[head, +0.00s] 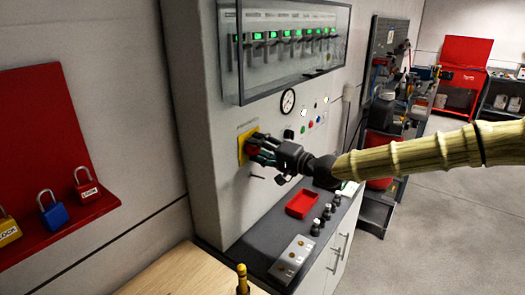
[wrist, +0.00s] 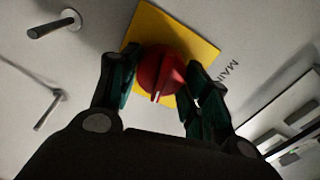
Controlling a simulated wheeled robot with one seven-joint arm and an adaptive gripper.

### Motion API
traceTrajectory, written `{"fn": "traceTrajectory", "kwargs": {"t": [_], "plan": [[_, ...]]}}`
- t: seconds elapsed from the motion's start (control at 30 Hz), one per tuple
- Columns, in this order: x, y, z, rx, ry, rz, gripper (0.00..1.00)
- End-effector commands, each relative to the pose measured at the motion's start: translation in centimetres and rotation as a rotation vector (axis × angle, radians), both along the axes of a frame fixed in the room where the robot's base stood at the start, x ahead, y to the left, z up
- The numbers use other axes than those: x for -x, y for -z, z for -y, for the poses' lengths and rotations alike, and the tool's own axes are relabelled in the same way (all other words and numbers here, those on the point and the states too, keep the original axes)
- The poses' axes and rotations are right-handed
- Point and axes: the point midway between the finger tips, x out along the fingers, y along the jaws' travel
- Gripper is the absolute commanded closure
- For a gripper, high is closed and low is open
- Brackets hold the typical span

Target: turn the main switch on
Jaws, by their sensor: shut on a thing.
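The main switch is a red rotary knob (wrist: 158,70) on a yellow plate (wrist: 203,50). In the wrist view the knob sits between the two fingers of my gripper (wrist: 160,88), which is shut on it. Part of the word "MAIN" shows beside the plate. In the head view the yellow plate (head: 242,148) is on the front of the grey cabinet, and my gripper (head: 254,150) reaches it from the right. The knob is mostly hidden there behind the fingers.
Two metal pegs (wrist: 54,24) stick out of the panel near the plate. A clear cover (head: 290,75) over several green-lit breakers juts out above. A red tray (head: 302,204) lies on the counter below. The floor at right is clear.

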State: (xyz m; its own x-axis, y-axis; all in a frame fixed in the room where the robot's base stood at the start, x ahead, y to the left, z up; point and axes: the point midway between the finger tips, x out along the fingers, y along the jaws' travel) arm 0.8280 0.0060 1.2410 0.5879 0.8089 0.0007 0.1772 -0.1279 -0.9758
Motion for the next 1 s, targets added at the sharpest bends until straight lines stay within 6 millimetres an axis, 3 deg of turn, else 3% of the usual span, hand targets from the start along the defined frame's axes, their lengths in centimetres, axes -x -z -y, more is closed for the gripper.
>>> {"fn": "traceTrajectory", "kwargs": {"t": [0.4, 1.0], "plan": [[-0.19, -0.52, 0.01, -0.126, 0.001, -0.156, 0.77], [-0.17, -0.49, -0.01, -0.145, 0.001, -0.184, 0.77]]}}
